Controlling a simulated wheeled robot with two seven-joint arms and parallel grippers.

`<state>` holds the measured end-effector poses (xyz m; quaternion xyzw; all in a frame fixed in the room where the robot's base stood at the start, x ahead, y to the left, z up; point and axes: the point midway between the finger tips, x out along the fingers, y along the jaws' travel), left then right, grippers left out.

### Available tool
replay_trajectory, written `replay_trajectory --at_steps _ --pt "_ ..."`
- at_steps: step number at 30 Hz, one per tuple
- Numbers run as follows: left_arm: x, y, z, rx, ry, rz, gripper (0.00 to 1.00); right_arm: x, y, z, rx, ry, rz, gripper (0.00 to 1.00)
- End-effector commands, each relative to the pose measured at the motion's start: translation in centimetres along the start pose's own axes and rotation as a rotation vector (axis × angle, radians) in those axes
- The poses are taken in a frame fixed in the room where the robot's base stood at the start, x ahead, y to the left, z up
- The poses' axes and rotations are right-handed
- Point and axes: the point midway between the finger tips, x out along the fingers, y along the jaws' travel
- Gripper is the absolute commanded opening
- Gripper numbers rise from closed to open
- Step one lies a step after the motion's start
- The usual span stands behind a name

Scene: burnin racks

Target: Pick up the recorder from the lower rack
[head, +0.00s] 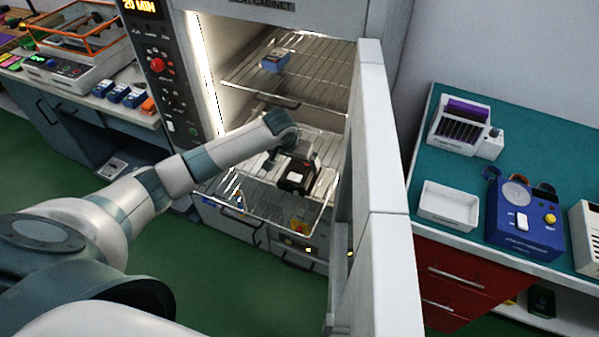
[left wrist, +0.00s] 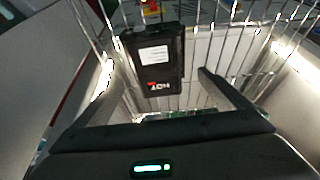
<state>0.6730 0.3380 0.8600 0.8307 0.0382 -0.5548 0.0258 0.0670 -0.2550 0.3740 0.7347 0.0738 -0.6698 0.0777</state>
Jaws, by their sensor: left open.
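The recorder (head: 296,176) is a black box with a white label, lying on the lower rack (head: 240,200) inside the open heat cabinet. In the left wrist view the recorder (left wrist: 154,58) shows its white label and red-and-white print, resting on the wire bars. My left gripper (head: 284,154) reaches into the cabinet from the left, close to the recorder. In the left wrist view its fingers (left wrist: 158,72) are spread, one toward each side of the recorder, with gaps visible. Contact is not evident. My right gripper is not in view.
The upper rack (head: 320,88) holds a blue device (head: 275,60) above my arm. The open cabinet door (head: 385,170) stands close on the right. The control panel (head: 165,75) flanks the opening on the left. A teal bench (head: 455,105) with instruments is beyond the door.

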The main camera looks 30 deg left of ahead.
Motion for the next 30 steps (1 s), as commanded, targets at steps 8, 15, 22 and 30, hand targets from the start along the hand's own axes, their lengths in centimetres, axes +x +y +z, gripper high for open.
replay_trajectory --at_steps 8,15,22,30 --pt "2.6 0.5 0.1 -0.001 -0.002 0.0 0.95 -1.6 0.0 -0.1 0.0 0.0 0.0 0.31" --pt "4.4 0.5 0.1 0.001 0.0 -0.001 0.95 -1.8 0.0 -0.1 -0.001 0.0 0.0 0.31" --pt "4.5 0.5 0.1 0.001 0.0 0.0 0.95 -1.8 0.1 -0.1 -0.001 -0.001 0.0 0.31" --pt "4.5 0.4 0.1 0.001 0.0 -0.001 0.95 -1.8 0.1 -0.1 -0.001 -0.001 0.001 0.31"
